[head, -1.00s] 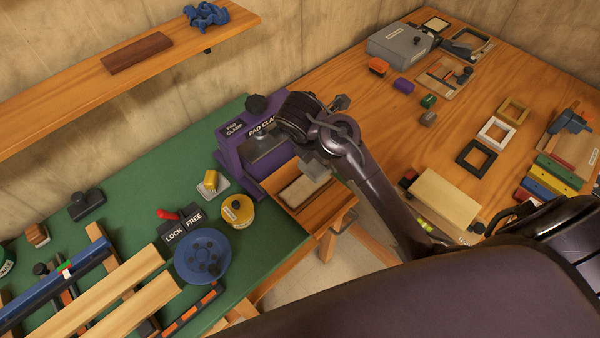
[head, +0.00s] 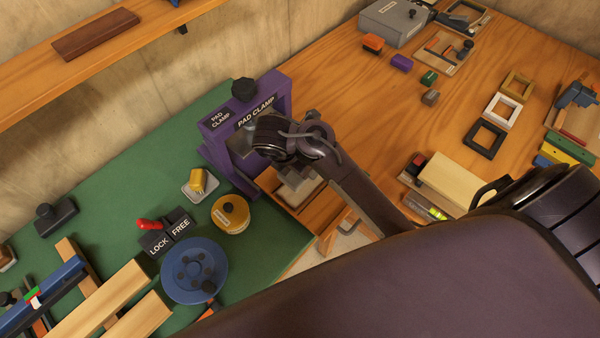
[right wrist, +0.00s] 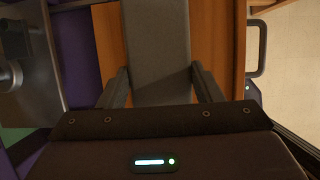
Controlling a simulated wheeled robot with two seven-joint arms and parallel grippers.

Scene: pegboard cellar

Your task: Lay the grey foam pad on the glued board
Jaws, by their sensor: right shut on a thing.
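My right gripper (right wrist: 161,82) is shut on the grey foam pad (right wrist: 157,45), which stretches away from the fingers in the right wrist view. In the head view my right arm reaches to the front of the purple pad clamp (head: 278,92), and its wrist hides most of the gripper. A pale board (head: 307,190) shows just below the gripper, in an orange-brown wooden tray (head: 309,207) at the clamp's front. The pad is over this area; whether it touches the board I cannot tell. Glue cannot be made out. My left gripper is not in view.
The green bench holds a yellow round tin (head: 231,214), a blue wheel (head: 194,270) and LOCK/FREE blocks (head: 168,236). The wooden table at right holds several frames, including a black one (head: 485,139), and a grey box (head: 394,22). A gap with pale floor lies right of the tray.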

